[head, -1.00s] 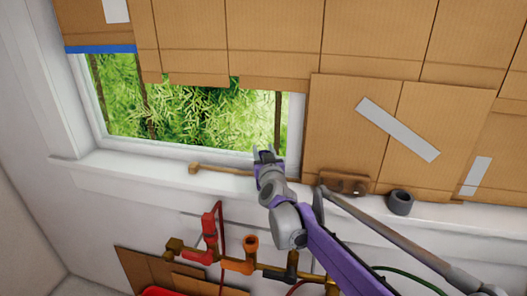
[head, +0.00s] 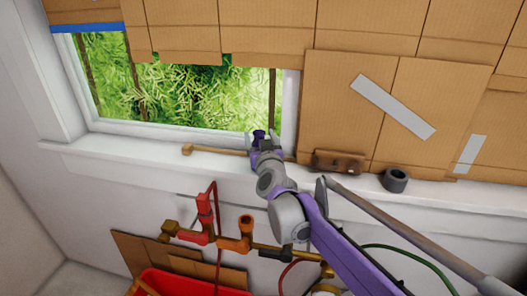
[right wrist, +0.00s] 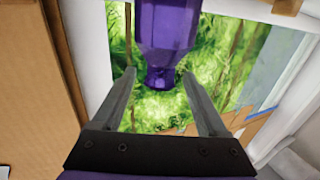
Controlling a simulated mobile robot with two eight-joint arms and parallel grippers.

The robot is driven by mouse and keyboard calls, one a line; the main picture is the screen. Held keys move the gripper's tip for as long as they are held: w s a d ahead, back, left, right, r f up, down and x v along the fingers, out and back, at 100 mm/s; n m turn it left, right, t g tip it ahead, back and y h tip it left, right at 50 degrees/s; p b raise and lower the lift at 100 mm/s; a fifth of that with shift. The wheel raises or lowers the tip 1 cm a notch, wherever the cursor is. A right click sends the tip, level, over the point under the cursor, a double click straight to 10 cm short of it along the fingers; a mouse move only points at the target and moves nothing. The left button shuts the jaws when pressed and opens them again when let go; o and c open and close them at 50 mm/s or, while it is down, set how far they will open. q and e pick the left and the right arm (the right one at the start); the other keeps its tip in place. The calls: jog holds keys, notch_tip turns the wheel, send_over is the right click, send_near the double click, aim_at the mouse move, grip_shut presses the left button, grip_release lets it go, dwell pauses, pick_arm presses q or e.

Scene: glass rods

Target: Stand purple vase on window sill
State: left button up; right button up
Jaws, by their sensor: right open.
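The purple vase (head: 259,135) shows just past my right gripper (head: 262,147), in front of the window. In the right wrist view, which is upside down, the vase (right wrist: 168,28) has its neck down in the picture, so it is upright. My right gripper (right wrist: 160,76) is open, with one finger on each side of the vase's neck and a gap visible at both. The vase's base is outside the wrist view and hidden behind the gripper in the head view. The white window sill (head: 110,152) runs under the window. My left gripper is not in view.
A thin wooden stick (head: 215,150) lies on the sill left of the gripper. A brown block (head: 337,161) and a dark tape roll (head: 395,179) sit to the right. Pipes with a red valve (head: 204,208) and a red crate (head: 185,284) are below.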

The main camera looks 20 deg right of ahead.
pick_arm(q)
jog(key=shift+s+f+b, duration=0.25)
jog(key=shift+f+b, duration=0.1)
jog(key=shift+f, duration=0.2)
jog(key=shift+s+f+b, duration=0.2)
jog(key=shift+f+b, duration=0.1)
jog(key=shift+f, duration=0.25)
pick_arm(e)
jog(key=v, duration=0.8)
jog(key=shift+w, duration=0.1)
jog(key=s+a+f+n+g+y, duration=0.25)
jog(key=s+a+f+g, duration=0.2)
jog(key=s+f, duration=0.6)
jog(key=s+a+f+n+g+y, duration=0.1)
jog(key=s+a+f+g+y, duration=0.25)
jog(key=s+a+f, duration=0.45)
jog(key=s+d+f+g+h, duration=0.1)
jog(key=s+d+f+g, duration=0.2)
jog(key=s+f, duration=0.7)
jog(key=shift+s+d+f+m+g+h, duration=0.15)
jog(key=shift+s+d+m+g+h, duration=0.15)
jog(key=shift+g, duration=0.2)
